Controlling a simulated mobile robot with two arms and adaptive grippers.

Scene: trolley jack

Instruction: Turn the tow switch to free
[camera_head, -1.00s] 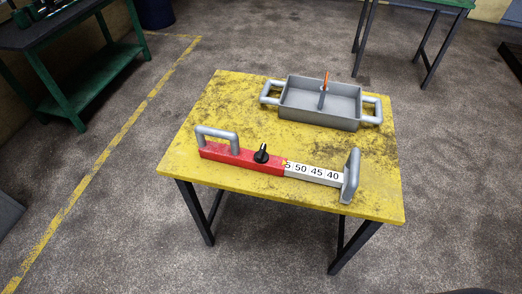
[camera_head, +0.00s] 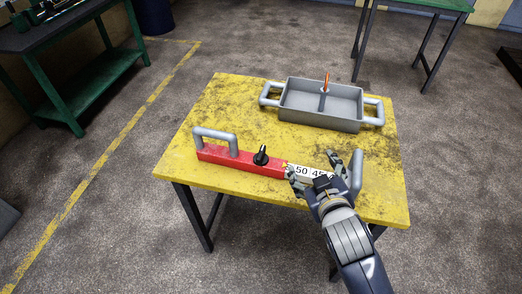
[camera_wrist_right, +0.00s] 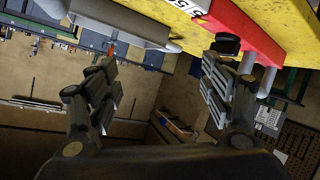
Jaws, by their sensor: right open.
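The tow switch is a black knob (camera_head: 261,155) on the red part of a long bar (camera_head: 220,154) on the yellow table. The bar's white scale (camera_head: 302,171) shows 50 and 45. My right gripper (camera_head: 313,166) comes from the lower right, open, over the scale end of the bar, right of the knob and apart from it. It hides part of the scale and of the grey end handle (camera_head: 356,174). In the right wrist view the knob (camera_wrist_right: 228,43) shows near the right finger, with nothing between the open fingers (camera_wrist_right: 158,64). My left gripper is not in view.
A grey tray (camera_head: 297,113) with two handles and an orange-tipped lever (camera_head: 325,82) stands at the table's back. A grey handle (camera_head: 215,137) rises at the bar's left end. The yellow table top (camera_head: 237,98) is clear at back left. A green bench (camera_head: 106,79) stands far left.

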